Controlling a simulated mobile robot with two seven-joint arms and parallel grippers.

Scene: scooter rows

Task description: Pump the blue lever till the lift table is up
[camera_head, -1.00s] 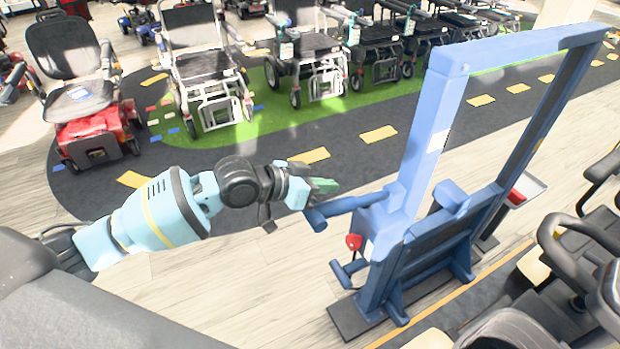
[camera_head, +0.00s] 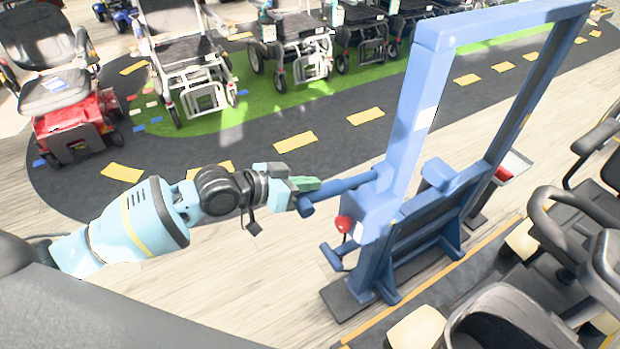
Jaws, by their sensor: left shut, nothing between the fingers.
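The blue lever (camera_head: 345,188) sticks out to the left from the blue lift frame (camera_head: 405,130), its free end tilted slightly down. My left gripper (camera_head: 306,185) is shut and empty, its greenish fingertips just over the lever's free end. They overlap the lever in the picture; I cannot tell whether they touch. The lift table (camera_head: 428,228), which I take to be the dark panel with blue edges between the posts, sits low near the base. My right gripper is not in view.
A red knob (camera_head: 343,224) and a short blue pedal (camera_head: 331,257) sit below the lever. Scooter seats and handlebars (camera_head: 565,225) crowd the right. A red scooter (camera_head: 75,122) and several wheelchairs stand at the back. Wooden floor left of the lift is clear.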

